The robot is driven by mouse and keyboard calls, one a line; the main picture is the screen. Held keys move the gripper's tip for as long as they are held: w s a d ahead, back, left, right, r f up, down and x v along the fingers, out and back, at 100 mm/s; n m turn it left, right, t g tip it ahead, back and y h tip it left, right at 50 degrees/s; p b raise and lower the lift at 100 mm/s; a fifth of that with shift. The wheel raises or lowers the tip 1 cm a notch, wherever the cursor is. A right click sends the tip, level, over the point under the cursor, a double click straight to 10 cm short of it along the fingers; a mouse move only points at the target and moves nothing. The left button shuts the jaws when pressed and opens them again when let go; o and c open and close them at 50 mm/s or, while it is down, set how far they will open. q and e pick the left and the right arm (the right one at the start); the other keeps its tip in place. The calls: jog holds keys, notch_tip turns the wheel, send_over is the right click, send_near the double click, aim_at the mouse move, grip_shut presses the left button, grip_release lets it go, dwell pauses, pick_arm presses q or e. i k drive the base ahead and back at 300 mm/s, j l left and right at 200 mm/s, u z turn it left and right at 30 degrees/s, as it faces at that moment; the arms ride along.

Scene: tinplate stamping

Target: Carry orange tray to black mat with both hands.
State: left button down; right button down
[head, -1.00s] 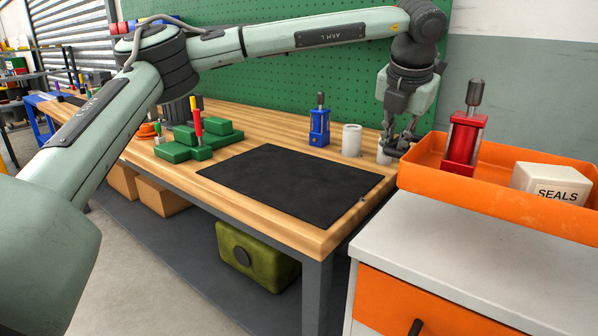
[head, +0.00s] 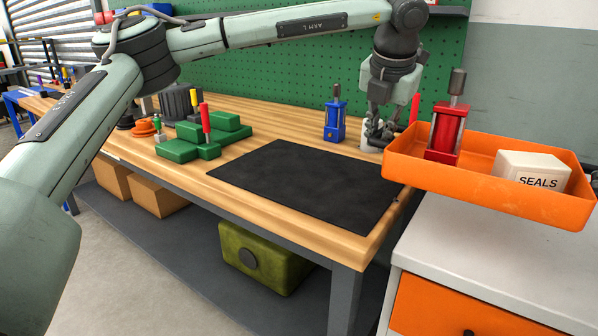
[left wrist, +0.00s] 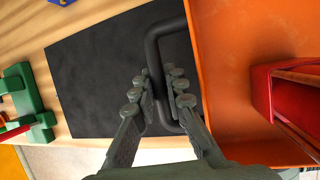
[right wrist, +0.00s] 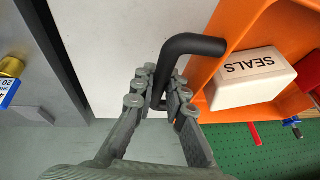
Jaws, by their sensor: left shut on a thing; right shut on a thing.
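The orange tray (head: 470,185) is at the right in the head view, its left end overlapping the wooden bench's right end. It carries a red press-like tool (head: 446,132) and a white box marked SEALS (head: 530,172). My left gripper (head: 376,138) is shut on the tray's black handle, seen in the left wrist view (left wrist: 153,52). My right gripper (right wrist: 162,95), outside the head view, is shut on the other black handle (right wrist: 196,45). The black mat (head: 310,182) lies flat and bare on the bench, left of the tray.
Green blocks (head: 203,138) with a red-handled tool stand left of the mat. A blue press-like tool (head: 335,118) stands behind it. A white cabinet with an orange drawer (head: 445,312) is below the tray. A green pegboard (head: 290,75) backs the bench.

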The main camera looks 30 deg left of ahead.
aim_at(310, 173)
jog(key=j, duration=1.7)
